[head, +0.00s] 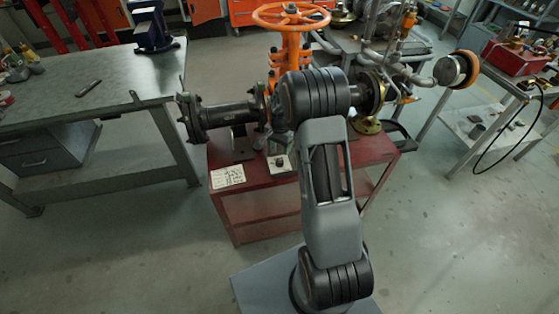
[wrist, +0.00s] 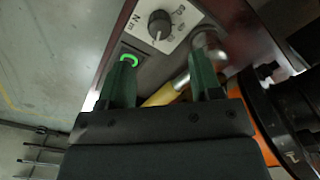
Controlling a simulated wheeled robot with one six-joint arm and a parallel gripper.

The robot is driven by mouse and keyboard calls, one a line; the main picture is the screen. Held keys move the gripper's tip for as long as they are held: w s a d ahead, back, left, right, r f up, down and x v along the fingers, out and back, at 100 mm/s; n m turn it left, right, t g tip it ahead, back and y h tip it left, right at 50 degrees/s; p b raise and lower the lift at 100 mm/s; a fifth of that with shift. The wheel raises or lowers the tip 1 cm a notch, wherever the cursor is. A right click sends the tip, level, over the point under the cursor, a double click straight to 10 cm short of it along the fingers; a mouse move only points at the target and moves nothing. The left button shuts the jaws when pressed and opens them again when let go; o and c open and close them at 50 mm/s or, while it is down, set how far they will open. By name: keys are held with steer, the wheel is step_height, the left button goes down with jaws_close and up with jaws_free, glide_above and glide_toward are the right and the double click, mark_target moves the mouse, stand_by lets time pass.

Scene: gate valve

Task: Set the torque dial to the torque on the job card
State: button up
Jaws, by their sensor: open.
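The torque dial (wrist: 159,25) is a dark round knob with a light pointer mark on a pale plate with printed figures. In the wrist view it lies just beyond my fingertips, and its exact setting is too small to read. In the head view a small pale unit with a dark knob (head: 280,163) sits at the cart's front edge. The job card (head: 228,176) lies to its left, its writing unreadable. My gripper (wrist: 162,62) is open, its two green fingers apart and not touching the dial. In the head view my arm hides it.
A lit green ring (wrist: 129,60) is beside the dial plate. A yellow-handled metal tool (wrist: 165,95) lies behind my fingers. The red cart (head: 265,210) carries a pipe (head: 228,115) and an orange valve wheel (head: 290,15). A workbench (head: 80,120) stands left; floor between is clear.

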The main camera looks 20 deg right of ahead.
mark_target(279, 161)
step_height(279, 161, down, 8)
steer(key=shift+f, duration=0.2)
steer(key=shift+c, duration=0.3)
steer(key=c, duration=0.9)
